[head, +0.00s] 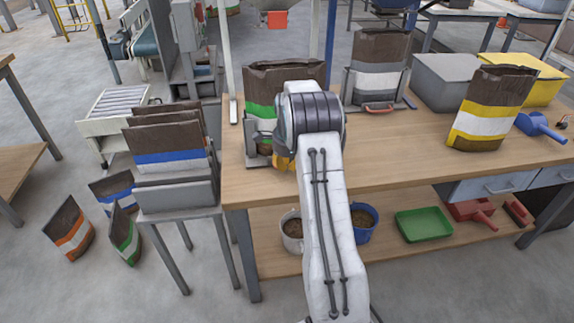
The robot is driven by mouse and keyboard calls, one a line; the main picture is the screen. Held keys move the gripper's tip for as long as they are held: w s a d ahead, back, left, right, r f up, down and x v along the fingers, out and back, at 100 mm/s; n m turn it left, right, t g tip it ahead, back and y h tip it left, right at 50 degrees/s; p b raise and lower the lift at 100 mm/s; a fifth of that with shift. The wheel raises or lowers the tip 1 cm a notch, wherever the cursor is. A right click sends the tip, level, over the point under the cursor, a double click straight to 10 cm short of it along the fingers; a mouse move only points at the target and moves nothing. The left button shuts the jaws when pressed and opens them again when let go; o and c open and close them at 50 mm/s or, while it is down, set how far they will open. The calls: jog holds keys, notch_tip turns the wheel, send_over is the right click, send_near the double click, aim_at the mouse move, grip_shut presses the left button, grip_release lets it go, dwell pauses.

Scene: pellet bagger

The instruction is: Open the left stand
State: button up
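The left stand (254,153) is on the left end of the workbench, a grey frame with a brown bag (262,80) with green and white bands in it. My arm reaches forward over the bench and covers the right part of this stand and bag. My gripper (284,152) is at the front of the stand, mostly hidden behind my wrist. An orange-yellow part shows there, and I cannot tell whether it is touching the stand. The fingertips and the stand's handle are hidden. The right stand (352,88) holds a brown bag with grey and white bands and has a red handle (377,108) in front.
A grey bin (445,75), a yellow bin (540,85), a yellow-banded bag (490,108) and a blue scoop (540,127) are at the right of the bench (400,160). A rack of bags (175,195) stands left. The bench front between stand and yellow-banded bag is clear.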

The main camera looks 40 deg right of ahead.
jog(key=o, duration=0.4)
jog(key=shift+f, duration=0.2)
jog(key=shift+o, duration=0.6)
jog(key=shift+r, duration=0.1)
jog(key=shift+r, duration=0.1)
notch_tip(320, 180, up, 12)
jog(key=s, duration=0.1)
jog(key=shift+s+a+f, duration=0.2)
jog(key=shift+s+a, duration=0.2)
jog(key=shift+a, duration=0.05)
